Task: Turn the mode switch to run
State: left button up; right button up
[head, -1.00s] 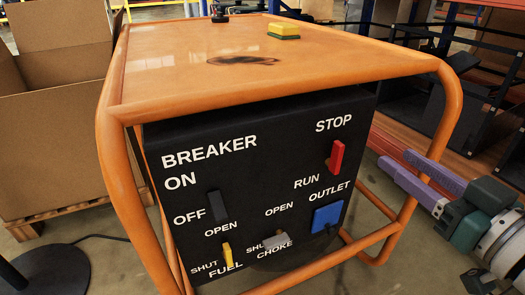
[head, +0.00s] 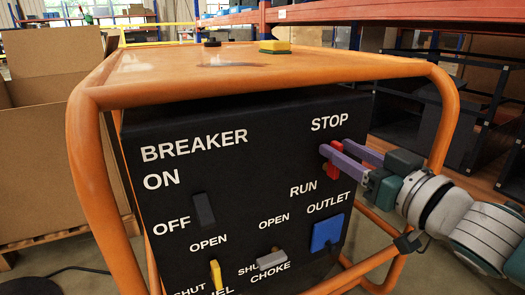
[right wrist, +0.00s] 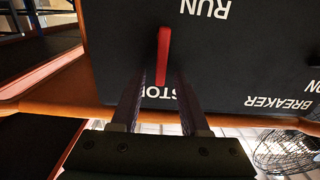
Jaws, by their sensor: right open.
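The mode switch is a red lever (head: 332,171) on the black control panel (head: 265,185), between the STOP label above it and the RUN label below it. Its end points up toward STOP. My right gripper (head: 334,147) is open, with its purple fingertips at the lever's upper part; they partly hide it in the head view. In the right wrist view, which is upside down, the red lever (right wrist: 163,52) lies between the two fingers of my right gripper (right wrist: 161,76). I cannot tell whether a finger touches it. My left gripper is out of view.
The orange tube frame (head: 250,85) surrounds the panel, with a bar above and an upright right of my arm. A black breaker switch (head: 203,210), yellow fuel lever (head: 216,275), grey choke lever (head: 271,259) and blue outlet (head: 327,231) share the panel. A cardboard box (head: 55,130) stands left.

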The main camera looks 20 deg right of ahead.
grip_shut()
dwell(0.4)
